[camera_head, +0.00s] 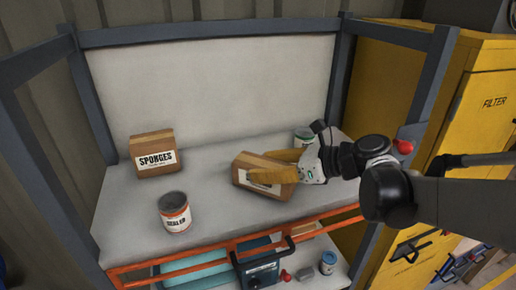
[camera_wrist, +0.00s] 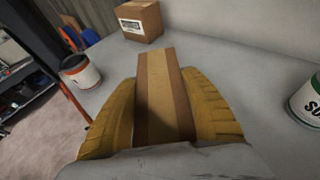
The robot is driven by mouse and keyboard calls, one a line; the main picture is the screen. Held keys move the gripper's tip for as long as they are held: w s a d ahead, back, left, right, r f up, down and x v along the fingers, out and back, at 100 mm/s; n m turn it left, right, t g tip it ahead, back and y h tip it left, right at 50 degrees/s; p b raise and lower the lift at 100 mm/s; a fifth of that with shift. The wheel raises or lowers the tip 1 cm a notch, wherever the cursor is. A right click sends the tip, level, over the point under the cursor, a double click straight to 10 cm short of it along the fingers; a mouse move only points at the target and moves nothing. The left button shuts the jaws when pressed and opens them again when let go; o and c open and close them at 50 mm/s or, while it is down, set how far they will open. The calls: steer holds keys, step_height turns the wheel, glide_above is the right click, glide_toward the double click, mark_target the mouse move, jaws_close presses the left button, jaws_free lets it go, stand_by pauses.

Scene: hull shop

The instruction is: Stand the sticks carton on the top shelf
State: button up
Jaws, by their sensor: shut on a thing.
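A brown carton (camera_head: 245,169) with a white label is between the yellow fingers of my gripper (camera_head: 272,173). The fingers hide most of its label, so I cannot read it. It looks tilted, and I cannot tell whether it touches the shelf top. In the wrist view, my gripper (camera_wrist: 165,110) is shut on the carton (camera_wrist: 160,80), with one finger along each side. The top shelf (camera_head: 225,215) is a grey surface with a dark blue-grey frame around it.
A SPONGES carton (camera_head: 155,154) stands at the back left. A SEALER can (camera_head: 174,212) stands at the front left. Another can (camera_head: 304,138) stands behind my gripper. An orange rail (camera_head: 240,242) runs along the front edge. Bare shelf lies between the SPONGES carton and the held carton.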

steer(key=shift+w+f, duration=0.25)
steer(key=shift+f, duration=0.45)
steer(key=shift+s, duration=0.1)
steer(key=shift+s, duration=0.1)
steer(key=shift+f, duration=0.2)
steer(key=o, duration=1.3)
steer(key=shift+o, duration=0.2)
steer(key=shift+r, duration=0.15)
